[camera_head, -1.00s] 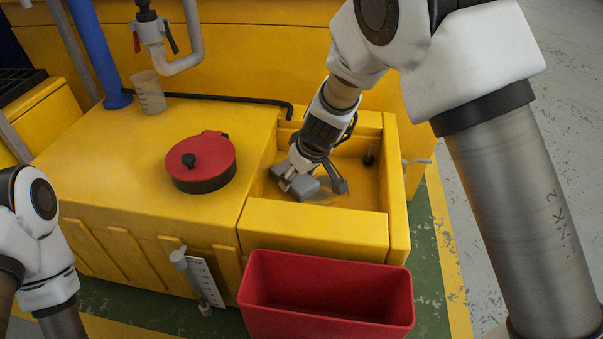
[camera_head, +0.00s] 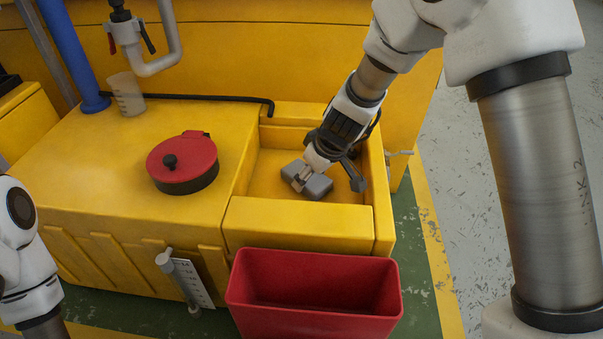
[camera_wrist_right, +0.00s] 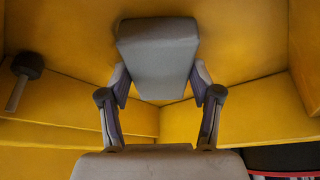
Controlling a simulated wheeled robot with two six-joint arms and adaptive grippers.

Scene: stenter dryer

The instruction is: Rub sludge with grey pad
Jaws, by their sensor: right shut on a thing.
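The grey pad (camera_head: 318,186) is a rounded block low in the yellow basin at the right end of the machine. My right gripper (camera_head: 305,174) is shut on it and comes down from the upper right. In the right wrist view the pad (camera_wrist_right: 158,60) sits between the two fingers of my right gripper (camera_wrist_right: 160,90). I cannot tell whether the pad touches the basin floor (camera_head: 272,170). I can make out no distinct sludge; the pad and gripper cover part of the floor. My left arm shows at the left edge, its gripper out of frame.
A red lid (camera_head: 185,162) with a black knob lies on the yellow top left of the basin. A red bin (camera_head: 315,318) stands before the basin's front wall (camera_head: 298,226). A beaker (camera_head: 127,95) stands farther back. A black knob (camera_wrist_right: 27,66) shows in the right wrist view.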

